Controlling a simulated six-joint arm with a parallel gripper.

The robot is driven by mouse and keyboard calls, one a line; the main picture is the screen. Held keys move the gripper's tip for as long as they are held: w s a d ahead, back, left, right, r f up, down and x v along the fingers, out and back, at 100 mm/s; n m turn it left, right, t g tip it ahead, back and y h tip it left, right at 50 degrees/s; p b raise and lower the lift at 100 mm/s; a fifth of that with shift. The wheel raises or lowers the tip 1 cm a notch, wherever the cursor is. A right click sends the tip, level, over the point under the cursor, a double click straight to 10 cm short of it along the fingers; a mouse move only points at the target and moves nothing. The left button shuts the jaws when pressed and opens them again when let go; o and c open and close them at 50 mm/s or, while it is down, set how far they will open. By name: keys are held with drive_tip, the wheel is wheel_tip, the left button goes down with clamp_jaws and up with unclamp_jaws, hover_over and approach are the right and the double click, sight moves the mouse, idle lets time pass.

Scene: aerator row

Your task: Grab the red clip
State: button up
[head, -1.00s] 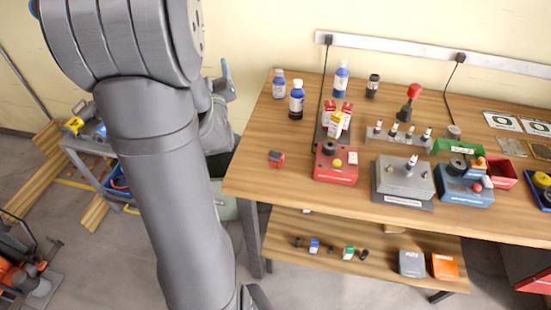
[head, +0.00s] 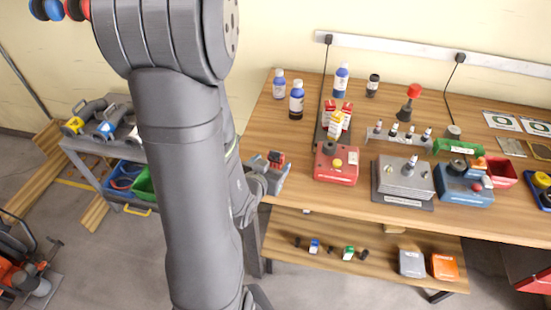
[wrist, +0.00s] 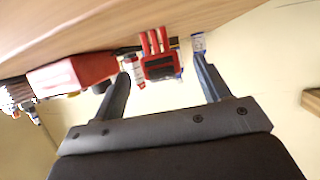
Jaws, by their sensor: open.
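In the wrist view, the clip (wrist: 158,67) appears between the two finger tips, with red prongs on a dark and red body. In the wrist view, the jaws of my gripper (wrist: 160,75) stand apart with a finger on each side of the clip.
Behind are blue-labelled bottles (head: 296,100) and small red-white cartons (head: 335,124). A grey block (head: 404,180) stands farther right. A lower shelf (head: 375,262) holds small items.

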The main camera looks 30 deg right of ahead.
sight(274, 159)
drive_tip(key=x, duration=0.4)
drive_tip(key=c, duration=1.1)
drive_tip(key=shift+o, duration=0.2)
drive_tip(key=shift+r, duration=0.2)
